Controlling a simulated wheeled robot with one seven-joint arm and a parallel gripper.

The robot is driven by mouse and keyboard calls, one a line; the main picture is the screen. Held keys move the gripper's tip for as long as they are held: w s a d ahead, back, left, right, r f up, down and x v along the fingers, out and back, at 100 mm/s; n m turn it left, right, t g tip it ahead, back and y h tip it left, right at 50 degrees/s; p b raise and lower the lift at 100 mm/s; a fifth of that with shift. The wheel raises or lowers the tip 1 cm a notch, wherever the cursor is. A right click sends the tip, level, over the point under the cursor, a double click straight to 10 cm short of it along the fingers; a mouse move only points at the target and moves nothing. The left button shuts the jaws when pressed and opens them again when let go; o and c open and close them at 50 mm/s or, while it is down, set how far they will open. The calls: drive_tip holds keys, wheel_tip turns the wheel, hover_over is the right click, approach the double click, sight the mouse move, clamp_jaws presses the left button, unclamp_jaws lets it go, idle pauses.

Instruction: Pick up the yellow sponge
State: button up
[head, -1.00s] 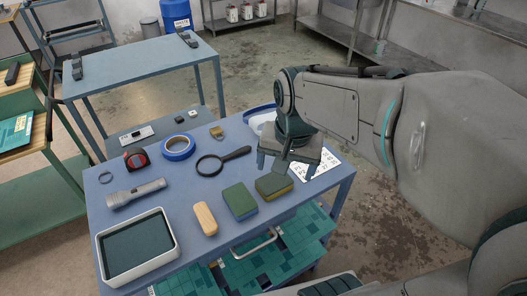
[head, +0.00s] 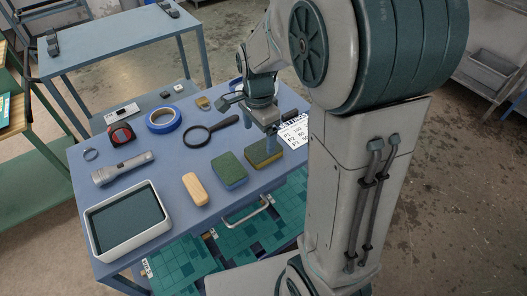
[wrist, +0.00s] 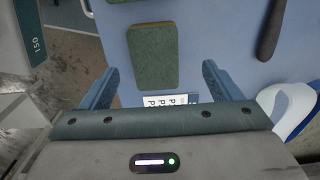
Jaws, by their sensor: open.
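The yellow sponge (head: 264,153) lies flat on the blue table, with a green top and a yellowish side. In the wrist view it (wrist: 153,57) lies lengthwise ahead of my fingers, its near end about between the fingertips. My gripper (head: 260,137) is open above the sponge's far side and holds nothing. In the wrist view its two fingers (wrist: 160,73) stand apart, wider than the sponge. A second sponge (head: 229,170), green-topped with a blue body, lies just left of it. Whether my fingers touch the sponge cannot be told.
A magnifying glass (head: 198,136), blue tape roll (head: 162,120), tape measure (head: 121,135), flashlight (head: 122,168), tan block (head: 195,188) and white-rimmed tray (head: 162,246) share the table. A printed card (head: 295,132) lies right of the sponge. Teal drawers (head: 240,235) stand open below the front edge.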

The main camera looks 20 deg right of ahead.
sight(264, 149)
drive_tip(key=f, duration=0.3)
drive_tip(key=d+f, duration=0.1)
drive_tip(key=f, duration=0.2)
drive_tip(key=shift+s+d+f, duration=0.1)
drive_tip(key=shift+s+f, duration=0.05)
drive_tip(key=shift+s, duration=0.05)
drive_tip(key=shift+c, duration=0.4)
drive_tip(key=c, duration=1.1)
drive_tip(key=shift+o, duration=0.2)
wheel_tip(264, 149, up, 4)
drive_tip(key=shift+r, duration=0.15)
drive_tip(key=s+d+r, duration=0.6)
drive_tip(key=d+r, duration=0.1)
drive_tip(key=d, duration=0.3)
drive_tip(key=shift+f, duration=0.1)
